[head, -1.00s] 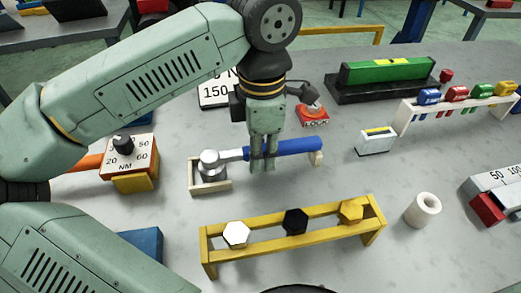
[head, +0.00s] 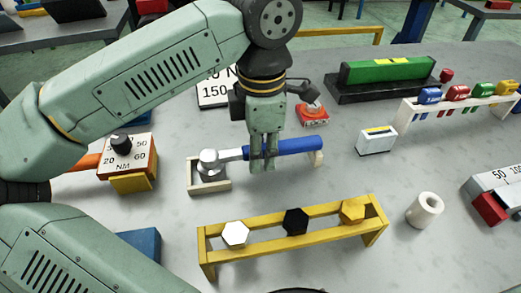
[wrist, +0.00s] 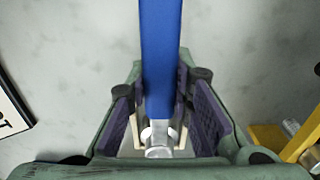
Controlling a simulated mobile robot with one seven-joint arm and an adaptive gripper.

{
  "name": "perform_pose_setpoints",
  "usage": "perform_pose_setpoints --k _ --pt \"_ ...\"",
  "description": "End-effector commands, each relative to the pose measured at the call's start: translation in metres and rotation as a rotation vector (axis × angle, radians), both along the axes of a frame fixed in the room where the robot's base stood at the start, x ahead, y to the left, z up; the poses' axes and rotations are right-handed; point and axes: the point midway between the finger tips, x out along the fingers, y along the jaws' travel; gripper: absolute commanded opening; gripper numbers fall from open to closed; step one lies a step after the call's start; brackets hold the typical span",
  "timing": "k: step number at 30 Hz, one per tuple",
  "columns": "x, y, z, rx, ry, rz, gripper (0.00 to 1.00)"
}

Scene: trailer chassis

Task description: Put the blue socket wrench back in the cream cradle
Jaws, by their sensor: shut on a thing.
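The blue socket wrench (head: 292,146) has a blue handle and a silver head. My gripper (head: 263,164) is shut on the wrench near where the blue handle meets the silver shaft. In the wrist view the blue handle (wrist: 161,55) runs down between the finger pads, with the silver head beyond. Whether the wrench rests fully on the cradle cannot be told.
A yellow rack (head: 290,222) with bolt heads stands in front. A red-orange button box (head: 313,116) is behind the handle, and a white box (head: 376,139) is to the right. A dial box (head: 127,157) stands left of the cradle.

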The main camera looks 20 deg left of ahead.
Motion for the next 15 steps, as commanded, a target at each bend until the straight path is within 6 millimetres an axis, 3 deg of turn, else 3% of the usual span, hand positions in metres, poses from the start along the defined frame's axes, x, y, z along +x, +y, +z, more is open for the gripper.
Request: perform_pose_setpoints --k 2,3,13,15 --pt "0.0001 0.0000 0.0007 0.001 -0.001 0.000 0.00" --pt "0.0002 0.0001 0.0007 0.001 -0.001 0.000 0.22" --pt "0.0000 0.0001 0.0003 0.000 0.000 0.000 0.44" --pt "0.0000 0.0001 0.0003 0.000 0.000 0.000 0.44"
